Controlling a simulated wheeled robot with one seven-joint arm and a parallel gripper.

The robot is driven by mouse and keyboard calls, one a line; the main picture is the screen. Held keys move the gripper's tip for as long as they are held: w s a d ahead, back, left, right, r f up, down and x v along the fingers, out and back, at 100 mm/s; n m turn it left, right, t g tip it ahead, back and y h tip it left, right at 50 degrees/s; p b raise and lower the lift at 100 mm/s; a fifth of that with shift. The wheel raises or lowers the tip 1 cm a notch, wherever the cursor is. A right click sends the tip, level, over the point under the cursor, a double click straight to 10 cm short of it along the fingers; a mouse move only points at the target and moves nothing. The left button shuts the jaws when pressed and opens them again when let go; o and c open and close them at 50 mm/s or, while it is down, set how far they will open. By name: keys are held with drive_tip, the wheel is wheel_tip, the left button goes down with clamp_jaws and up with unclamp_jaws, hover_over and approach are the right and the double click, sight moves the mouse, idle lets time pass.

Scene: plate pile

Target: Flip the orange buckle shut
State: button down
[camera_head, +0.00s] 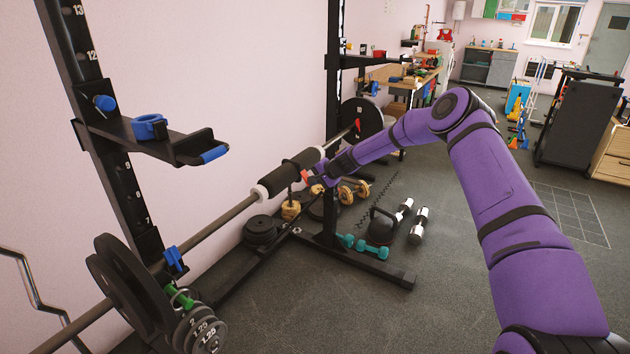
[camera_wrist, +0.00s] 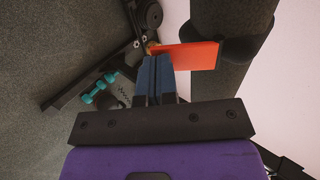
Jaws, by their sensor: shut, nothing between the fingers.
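The orange buckle shows in the wrist view as a flat orange-red flap (camera_wrist: 192,56), sticking out from beside a thick black pad or sleeve (camera_wrist: 230,75). In the head view a small red-orange bit of it (camera_head: 306,176) shows beside the black sleeve on the barbell (camera_head: 290,172). My gripper (camera_wrist: 156,60) has its blue fingers together and empty. Its tips are at the flap's left part; I cannot tell whether they touch it. In the head view my gripper (camera_head: 318,178) is small and partly hidden by my purple wrist.
The barbell crosses a black rack (camera_head: 335,100), with a near weight plate (camera_head: 125,290) and a far plate (camera_head: 362,115). Teal dumbbells (camera_head: 372,250), a kettlebell (camera_head: 383,222) and stacked plates (camera_head: 262,230) lie below. The floor (camera_head: 450,290) in front is open.

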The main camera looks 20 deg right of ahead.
drive_tip(key=shift+w+a+f, duration=0.2)
drive_tip(key=shift+f, duration=0.25)
drive_tip(key=shift+w+a+f, duration=0.15)
drive_tip(key=shift+w+f, duration=0.05)
drive_tip(key=shift+f, duration=0.2)
drive_tip(key=shift+r, duration=0.1)
drive_tip(key=shift+r, duration=0.7)
